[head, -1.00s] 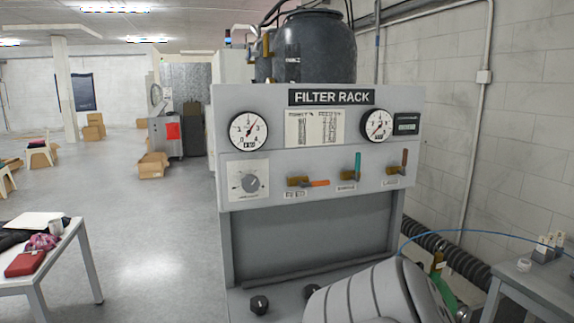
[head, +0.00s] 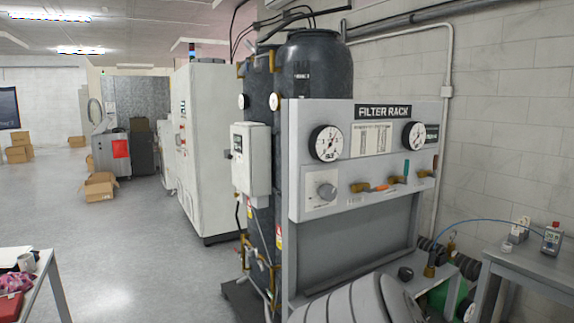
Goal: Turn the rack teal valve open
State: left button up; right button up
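The filter rack's grey panel (head: 315,183) stands right of centre in the head view, seen at an angle from its left side. The teal valve handle (head: 406,168) stands upright on a brass body at the panel's middle right. An orange-handled valve (head: 376,187) sits left of it with its handle lying roughly sideways. A third valve (head: 426,173) with a brown upright handle is to its right. Neither gripper is in view. A grey ribbed part of my own arm fills the bottom below the panel, apart from the valves in the picture.
A white cabinet (head: 205,140) and dark tanks (head: 315,65) stand left of and behind the panel. A grey side table (head: 540,268) is at the right, a white table (head: 45,270) at the lower left. Open floor (head: 130,245) lies at the left.

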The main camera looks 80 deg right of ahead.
aim_at(407, 163)
jog(key=i+z, duration=0.15)
jog(key=z, duration=0.25)
jog(key=i+l+z, duration=0.1)
jog(key=z, duration=0.3)
jog(key=i+j+z, duration=0.1)
jog(key=i+z, duration=0.15)
jog(key=z, duration=0.2)
jog(key=i+z, duration=0.15)
jog(key=z, duration=0.25)
jog(key=k+j, duration=0.05)
